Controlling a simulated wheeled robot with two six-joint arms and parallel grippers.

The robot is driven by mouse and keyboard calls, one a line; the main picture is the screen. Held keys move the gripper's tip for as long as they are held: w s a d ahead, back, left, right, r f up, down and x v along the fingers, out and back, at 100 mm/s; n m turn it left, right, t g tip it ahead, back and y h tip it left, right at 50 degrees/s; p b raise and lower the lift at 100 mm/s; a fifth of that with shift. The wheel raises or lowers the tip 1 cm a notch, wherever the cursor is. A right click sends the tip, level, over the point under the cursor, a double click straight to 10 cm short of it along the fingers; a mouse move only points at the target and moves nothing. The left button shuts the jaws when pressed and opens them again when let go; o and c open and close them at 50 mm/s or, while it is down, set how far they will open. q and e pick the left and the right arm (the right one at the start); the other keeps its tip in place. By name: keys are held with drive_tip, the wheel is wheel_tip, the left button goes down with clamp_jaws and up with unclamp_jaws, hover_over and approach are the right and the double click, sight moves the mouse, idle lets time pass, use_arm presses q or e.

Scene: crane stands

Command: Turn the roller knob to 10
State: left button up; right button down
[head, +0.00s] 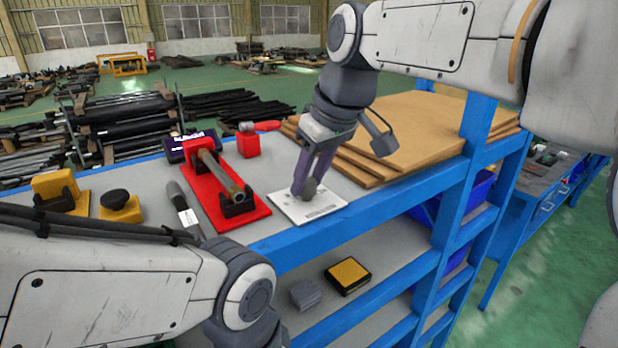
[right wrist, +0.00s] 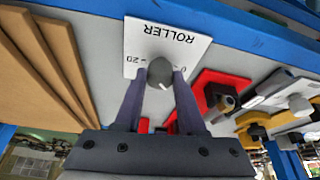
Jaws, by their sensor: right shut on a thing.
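The roller knob (head: 309,188) is a small grey knob on a white plate (head: 327,213) that lies on the bench near its front edge. My right gripper (head: 305,183) reaches down from above, with its purple-grey fingers shut on the knob. In the right wrist view the knob (right wrist: 159,70) sits between the fingertips, and a short white mark on it points to the lower right. The plate there reads ROLLER upside down, with 0 on the right and 20 on the left; marks between them are hidden or too small. My left gripper is out of view.
A red stand (head: 228,214) holding a metal tube is left of the plate. A stack of brown boards (head: 415,140) lies close on the right. A dark-handled tool (head: 183,207) and yellow blocks (head: 58,190) lie farther left. The blue front edge (head: 330,236) runs just before the plate.

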drive_tip(key=m, duration=0.2)
drive_tip(key=m+t+h, duration=0.1)
drive_tip(key=m, duration=0.1)
drive_tip(key=shift+a+r+m+h, duration=0.1)
drive_tip(key=shift+a+m+h, duration=0.05)
drive_tip(key=shift+m+h, duration=0.15)
drive_tip(key=shift+a+m+h+p, duration=0.1)
drive_tip(key=shift+m+h+p, duration=0.45)
drive_tip(key=shift+m, duration=1.35)
drive_tip(key=c, duration=0.5)
unclamp_jaws()
drive_tip(key=shift+s, duration=0.1)
drive_tip(key=b+v, duration=0.1)
drive_tip(key=v, duration=0.9)
drive_tip(key=shift+s+a+r, duration=0.1)
drive_tip(key=shift+s+a, duration=0.05)
drive_tip(key=shift+a, duration=0.05)
